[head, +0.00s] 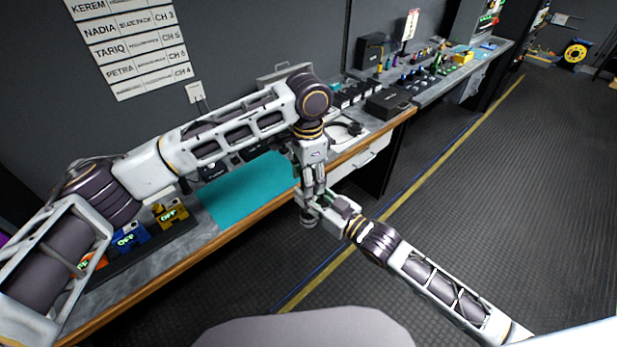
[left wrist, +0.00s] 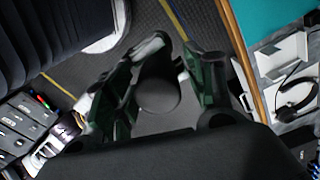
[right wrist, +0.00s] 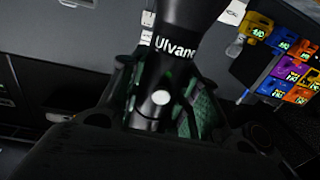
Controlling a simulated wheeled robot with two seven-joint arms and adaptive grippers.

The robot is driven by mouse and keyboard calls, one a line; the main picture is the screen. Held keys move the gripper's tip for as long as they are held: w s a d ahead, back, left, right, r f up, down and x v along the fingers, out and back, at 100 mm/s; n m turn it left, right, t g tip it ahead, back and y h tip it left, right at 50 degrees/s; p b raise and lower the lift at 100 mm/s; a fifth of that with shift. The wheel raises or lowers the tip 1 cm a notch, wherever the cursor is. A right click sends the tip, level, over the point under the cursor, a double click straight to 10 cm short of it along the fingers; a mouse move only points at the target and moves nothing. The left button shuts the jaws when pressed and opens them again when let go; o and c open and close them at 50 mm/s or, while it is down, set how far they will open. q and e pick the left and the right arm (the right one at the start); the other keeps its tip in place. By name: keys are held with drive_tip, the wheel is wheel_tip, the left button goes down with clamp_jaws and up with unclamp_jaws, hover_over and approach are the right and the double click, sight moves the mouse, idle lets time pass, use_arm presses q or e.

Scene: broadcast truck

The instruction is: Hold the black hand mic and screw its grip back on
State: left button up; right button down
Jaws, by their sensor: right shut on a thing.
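The black hand mic (right wrist: 170,90) stands between the fingers of my right gripper (right wrist: 162,105) in the right wrist view. Its white lettering reads "Ulvano", and a pale round spot shows below. My right gripper (head: 322,206) is shut on the mic. My left gripper (head: 314,186) is just above it in the head view, pointing down. In the left wrist view, a dark rounded end (left wrist: 158,96) sits between the left fingers; I cannot tell whether they touch it. The joint between mic body and grip is hidden by the grippers.
The teal mat (head: 250,190) on the bench is clear. Coloured packs marked OFF (head: 130,238) stand at the bench's left. A headset (left wrist: 297,97) and black cases (head: 388,103) lie further along. The wooden bench edge (head: 240,228) runs beside the grippers; open floor lies right.

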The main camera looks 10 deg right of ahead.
use_arm(q)
drive_tip(key=shift+d+r, duration=0.1)
drive_tip(key=shift+r, duration=0.05)
drive_tip(key=shift+r, duration=5.85)
